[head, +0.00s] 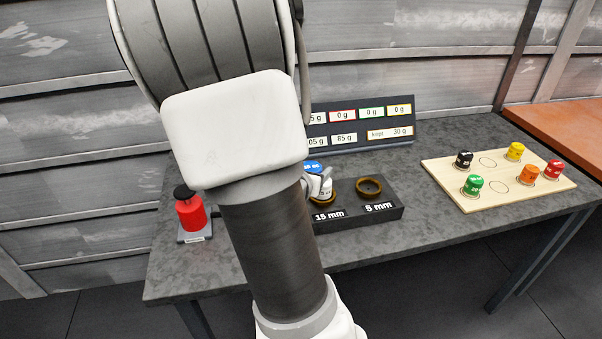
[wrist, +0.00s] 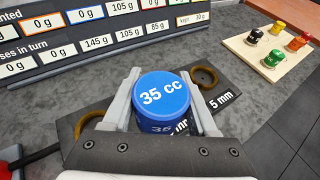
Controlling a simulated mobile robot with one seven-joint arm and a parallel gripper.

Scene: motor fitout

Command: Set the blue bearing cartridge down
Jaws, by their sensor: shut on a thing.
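The blue bearing cartridge is marked "35 cc" (wrist: 162,95) and sits between the two fingers of my gripper (wrist: 163,110) in the wrist view. My gripper is shut on it. In the head view a small part of the blue cartridge (head: 313,167) shows beside my arm, above the "15 mm" place of the dark block (head: 345,228). A brass ring (head: 325,199) shows in part there. Another brass ring (head: 369,187) at the "5 mm" place is empty. I cannot tell whether the cartridge touches the ring or block; my arm and gripper hide much of this.
A wooden board (head: 447,172) at the right holds black, green, yellow, orange and red cartridges. A red container with a black top (head: 189,212) stands at the left. A display panel (head: 360,127) with gram readings stands behind the block.

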